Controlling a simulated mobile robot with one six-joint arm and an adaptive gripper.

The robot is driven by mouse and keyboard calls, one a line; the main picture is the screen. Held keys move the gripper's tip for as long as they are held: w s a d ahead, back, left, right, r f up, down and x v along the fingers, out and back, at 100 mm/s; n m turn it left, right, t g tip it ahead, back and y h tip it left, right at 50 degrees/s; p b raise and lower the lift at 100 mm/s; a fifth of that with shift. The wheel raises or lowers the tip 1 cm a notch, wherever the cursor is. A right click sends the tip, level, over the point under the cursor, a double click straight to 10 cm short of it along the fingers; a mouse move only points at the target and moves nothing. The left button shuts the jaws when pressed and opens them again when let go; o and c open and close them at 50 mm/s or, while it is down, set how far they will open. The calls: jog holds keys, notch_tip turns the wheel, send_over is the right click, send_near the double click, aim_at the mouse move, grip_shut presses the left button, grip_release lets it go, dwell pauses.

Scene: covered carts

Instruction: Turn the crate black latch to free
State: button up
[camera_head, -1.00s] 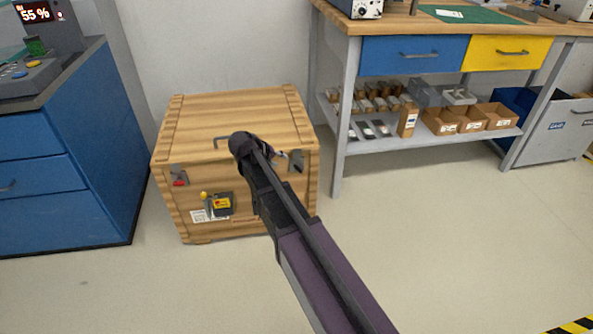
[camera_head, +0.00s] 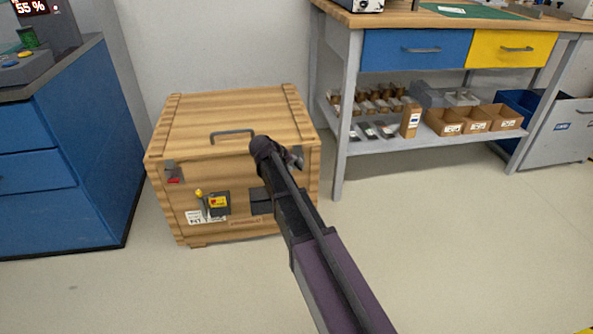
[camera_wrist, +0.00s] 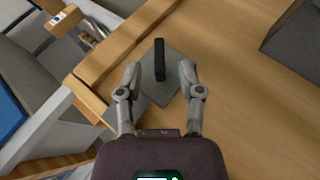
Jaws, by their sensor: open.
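The wooden crate (camera_head: 228,120) stands closed on the floor against the wall. In the wrist view, the black latch (camera_wrist: 159,58) is a short dark bar on a grey plate (camera_wrist: 172,94) near the crate's edge. My gripper (camera_wrist: 159,72) is open, its two fingers apart on either side of the latch with visible gaps; I cannot tell how deep they reach. In the head view, my gripper (camera_head: 296,158) is at the crate's front right top corner and my arm hides the black latch. A second latch with a red lever (camera_head: 173,181) sits at the front left.
A grey handle (camera_head: 231,133) is on the crate's lid edge. A yellow-handled lock (camera_head: 200,196) is on its front. A blue cabinet (camera_head: 60,170) stands left and a workbench (camera_head: 345,120) right. Open floor (camera_head: 450,240) lies in front.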

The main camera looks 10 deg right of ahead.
jog(key=shift+b+x, duration=0.4)
jog(key=shift+x, duration=0.45)
grip_shut()
